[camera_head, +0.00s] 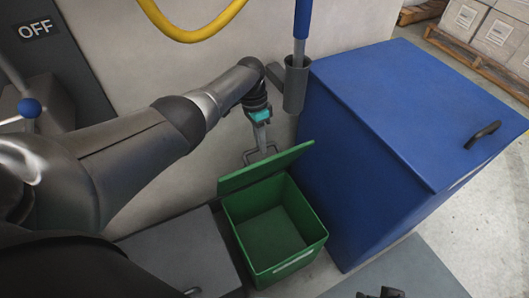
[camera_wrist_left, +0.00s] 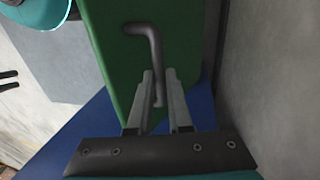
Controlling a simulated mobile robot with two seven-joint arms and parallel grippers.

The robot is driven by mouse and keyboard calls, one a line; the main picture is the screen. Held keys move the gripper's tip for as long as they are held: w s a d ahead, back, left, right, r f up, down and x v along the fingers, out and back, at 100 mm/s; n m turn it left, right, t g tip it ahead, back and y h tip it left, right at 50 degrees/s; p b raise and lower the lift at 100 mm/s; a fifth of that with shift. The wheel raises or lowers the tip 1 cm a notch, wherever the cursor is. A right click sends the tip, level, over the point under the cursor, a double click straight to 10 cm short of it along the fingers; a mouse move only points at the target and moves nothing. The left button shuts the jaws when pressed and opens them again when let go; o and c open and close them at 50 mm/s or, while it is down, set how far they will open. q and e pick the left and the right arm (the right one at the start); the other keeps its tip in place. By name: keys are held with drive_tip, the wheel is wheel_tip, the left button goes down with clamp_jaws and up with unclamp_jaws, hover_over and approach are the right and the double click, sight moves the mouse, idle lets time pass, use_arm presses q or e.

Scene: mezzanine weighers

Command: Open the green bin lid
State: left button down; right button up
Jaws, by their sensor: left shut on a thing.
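The green bin (camera_head: 290,262) stands on the floor against the wall, and its empty inside shows. Its green lid (camera_head: 290,163) is raised, hinged at the bin's back side and tilted up. My left gripper (camera_head: 262,142) is at the lid's bar handle (camera_head: 249,160), behind the lid in the head view. In the left wrist view the fingers (camera_wrist_left: 160,95) are shut on the grey handle (camera_wrist_left: 150,32), with the green lid (camera_wrist_left: 115,55) behind it. A dark piece at the head view's bottom edge may be my right gripper; its jaws cannot be made out.
A large blue cabinet (camera_head: 400,90) with a black handle stands right of the bin. A grey holder (camera_head: 295,85) with a blue pole is close to my left wrist. A grey box top (camera_head: 180,250) lies left of the bin. A yellow hose hangs above.

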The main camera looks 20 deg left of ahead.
use_arm(q)
drive_tip(key=shift+s+a+f, duration=0.1)
drive_tip(key=shift+a+f, duration=0.25)
drive_tip(key=shift+a, duration=0.2)
use_arm(e)
drive_tip(key=shift+w+a+r, duration=0.1)
drive_tip(key=shift+w+r, duration=0.05)
drive_tip(key=shift+r, duration=0.2)
use_arm(q)
drive_tip(key=c, duration=0.9)
unclamp_jaws()
drive_tip(key=shift+r, duration=0.1)
drive_tip(key=shift+o, duration=0.3)
drive_tip(key=shift+w+d, duration=0.1)
drive_tip(key=shift+w, duration=0.1)
drive_tip(key=shift+r, duration=0.15)
drive_tip(key=p+v, duration=0.6)
drive_tip(key=v, duration=0.9)
drive_tip(key=shift+p, duration=0.3)
use_arm(e)
drive_tip(key=s+d+f, duration=0.1)
drive_tip(key=s+f, duration=0.2)
drive_tip(key=f, duration=0.3)
drive_tip(key=s+d+f+g, duration=0.1)
drive_tip(key=s+d+f, duration=0.1)
drive_tip(key=f, duration=0.4)
drive_tip(key=shift+s+f, duration=0.35)
drive_tip(key=shift+s, duration=0.2)
